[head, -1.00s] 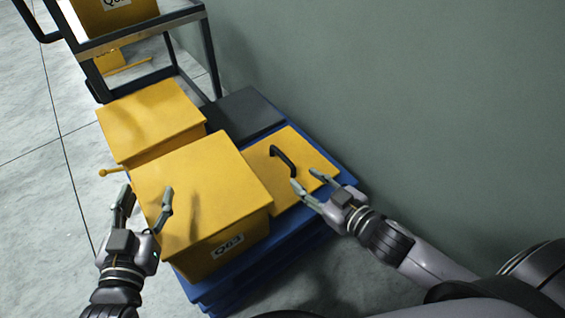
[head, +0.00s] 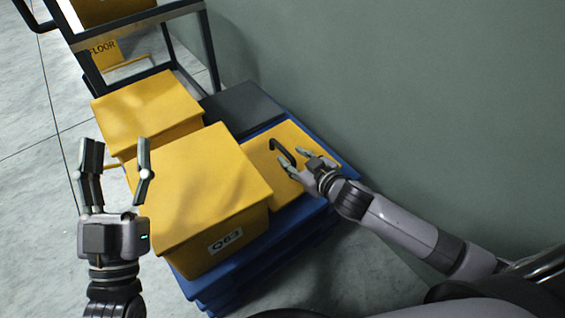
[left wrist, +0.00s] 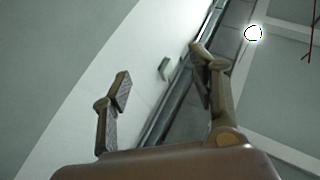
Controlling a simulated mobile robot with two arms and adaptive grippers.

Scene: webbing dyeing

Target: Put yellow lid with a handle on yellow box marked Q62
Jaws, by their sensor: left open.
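The yellow lid (head: 262,160) with a black handle (head: 279,151) lies flat on the blue pallet at the right. My right gripper (head: 293,155) is open, its fingertips right beside the near end of the handle; I cannot tell whether they touch it. My left gripper (head: 117,143) is open and empty, raised at the left before the front box; its fingers also show in the left wrist view (left wrist: 163,78). A yellow box (head: 112,10) on the cart is cut off at the top edge, its label not visible now. No Q62 mark is readable.
A yellow box marked Q63 (head: 200,185), with a closed top, stands on the blue pallet (head: 290,222). Another yellow box (head: 147,105) and a dark grey box (head: 240,106) stand behind it. The cart (head: 140,35) is further back. A wall borders the right; floor is clear at left.

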